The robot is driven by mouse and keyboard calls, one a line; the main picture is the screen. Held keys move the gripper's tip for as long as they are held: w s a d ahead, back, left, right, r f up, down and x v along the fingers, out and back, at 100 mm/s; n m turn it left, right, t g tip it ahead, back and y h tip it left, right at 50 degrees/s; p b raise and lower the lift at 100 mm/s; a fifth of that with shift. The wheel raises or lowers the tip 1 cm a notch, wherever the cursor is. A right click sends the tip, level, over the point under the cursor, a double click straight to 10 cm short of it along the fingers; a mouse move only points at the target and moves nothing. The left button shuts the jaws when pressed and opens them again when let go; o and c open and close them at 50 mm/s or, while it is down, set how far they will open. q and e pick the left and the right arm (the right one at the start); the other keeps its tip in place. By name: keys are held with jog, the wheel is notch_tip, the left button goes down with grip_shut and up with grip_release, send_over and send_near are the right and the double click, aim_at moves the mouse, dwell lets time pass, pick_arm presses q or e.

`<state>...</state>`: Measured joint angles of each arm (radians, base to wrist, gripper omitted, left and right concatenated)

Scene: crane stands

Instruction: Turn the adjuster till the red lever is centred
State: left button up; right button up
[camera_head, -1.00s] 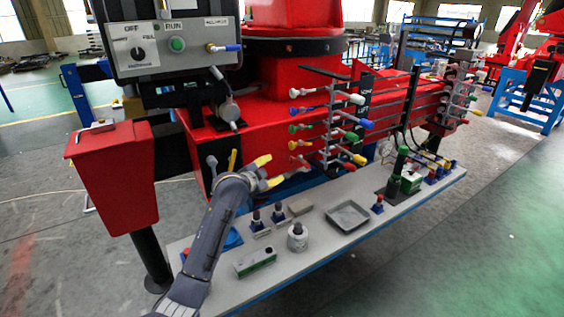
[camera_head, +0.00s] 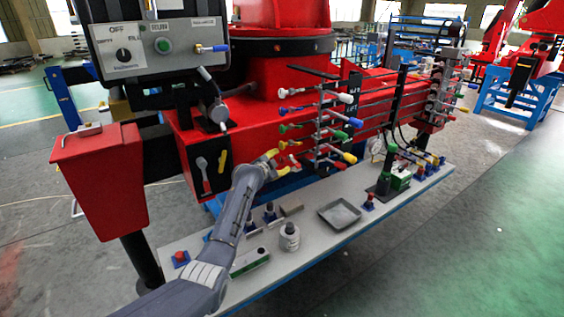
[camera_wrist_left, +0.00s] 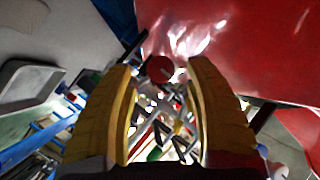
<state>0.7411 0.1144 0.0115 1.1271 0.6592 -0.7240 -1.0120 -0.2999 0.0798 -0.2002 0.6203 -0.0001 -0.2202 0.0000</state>
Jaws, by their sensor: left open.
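A bank of levers with coloured knobs (camera_head: 322,125) stands on the red machine base, knobs sticking out to both sides. My left gripper (camera_head: 278,163) has yellow fingers. It is open just left of the lower levers, pointing at them. A small red knob (camera_head: 296,161) shows just ahead of its fingertips. In the left wrist view a round red knob (camera_wrist_left: 159,69) lies in the gap between the open fingers (camera_wrist_left: 160,75), apart from both. I cannot tell which part is the adjuster, nor whether the red lever is centred. My right gripper is not in view.
Below is a grey bench (camera_head: 300,265) with a white bottle (camera_head: 289,238), a green-and-white box (camera_head: 249,262) and a metal tray (camera_head: 339,214). A red bin (camera_head: 100,180) and a control box (camera_head: 158,45) stand at left. A second lever bank (camera_head: 440,95) is farther right.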

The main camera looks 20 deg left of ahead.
aim_at(281, 161)
pick_arm(q)
jog(key=shift+x, duration=1.6)
jog(key=shift+o, duration=0.4)
grip_shut()
